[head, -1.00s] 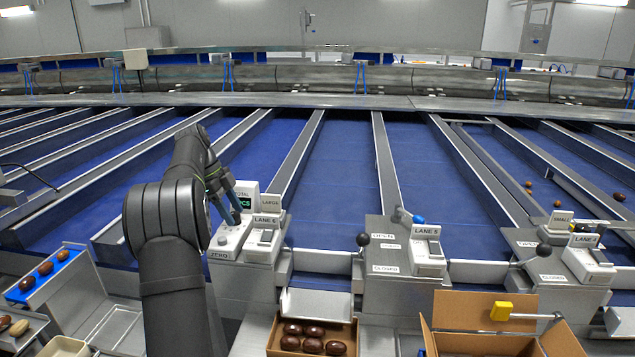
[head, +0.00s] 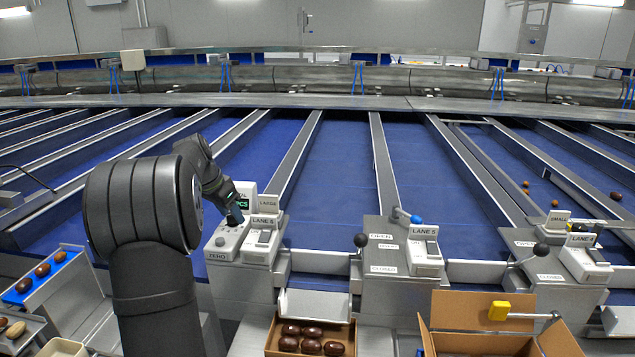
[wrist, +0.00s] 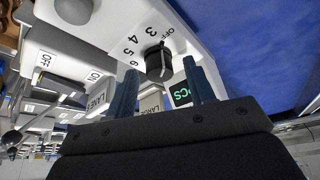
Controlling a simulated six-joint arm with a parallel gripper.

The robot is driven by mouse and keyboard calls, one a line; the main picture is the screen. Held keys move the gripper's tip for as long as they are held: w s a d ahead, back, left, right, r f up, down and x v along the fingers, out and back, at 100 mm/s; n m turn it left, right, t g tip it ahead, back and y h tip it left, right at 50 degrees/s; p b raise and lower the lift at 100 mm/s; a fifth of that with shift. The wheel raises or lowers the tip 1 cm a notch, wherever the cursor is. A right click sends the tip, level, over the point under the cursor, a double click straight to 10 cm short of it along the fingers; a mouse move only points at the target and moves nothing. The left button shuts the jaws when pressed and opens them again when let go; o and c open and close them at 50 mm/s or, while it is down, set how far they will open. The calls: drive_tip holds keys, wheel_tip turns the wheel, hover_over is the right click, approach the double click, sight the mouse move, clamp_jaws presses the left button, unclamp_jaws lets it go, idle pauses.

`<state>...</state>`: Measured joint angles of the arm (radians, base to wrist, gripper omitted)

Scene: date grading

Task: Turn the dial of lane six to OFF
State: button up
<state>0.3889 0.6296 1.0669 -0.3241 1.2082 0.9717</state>
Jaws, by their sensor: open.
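The lane six control box (head: 228,241) stands left of the centre in the head view, next to the LANE 6 switch unit (head: 261,239). Its black round dial (wrist: 158,62) shows in the wrist view, on a white face printed OFF, 3, 4, 5, 6. I cannot tell which mark the dial points to. My gripper (head: 236,216) is open over the box. In the wrist view my two blue fingers (wrist: 160,74) appear one on each side of the dial; contact is not clear. In the head view my gripper hides the dial.
A green-lit counter display (head: 242,203) stands close behind my gripper. A LARGE sign (head: 268,204) is just right of it. A black-knobbed gate lever (head: 361,240) is farther right. A box of brown dates (head: 275,337) sits below in front.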

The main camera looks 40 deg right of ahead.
drive_tip(key=n+t, duration=0.1)
drive_tip(key=n, duration=0.2)
drive_tip(key=n+t+y, duration=0.1)
drive_tip(key=n, duration=0.2)
drive_tip(key=shift+s+d, duration=0.1)
drive_tip(key=shift+s, duration=0.1)
drive_tip(key=d+v, duration=0.1)
drive_tip(key=v, duration=1.7)
drive_tip(key=s+d, duration=0.6)
drive_tip(key=s, duration=0.4)
drive_tip(key=s+d+t, duration=0.1)
drive_tip(key=s+d, duration=0.5)
drive_tip(key=s, duration=0.5)
drive_tip(key=shift+s, duration=0.25)
drive_tip(key=shift+d, duration=0.15)
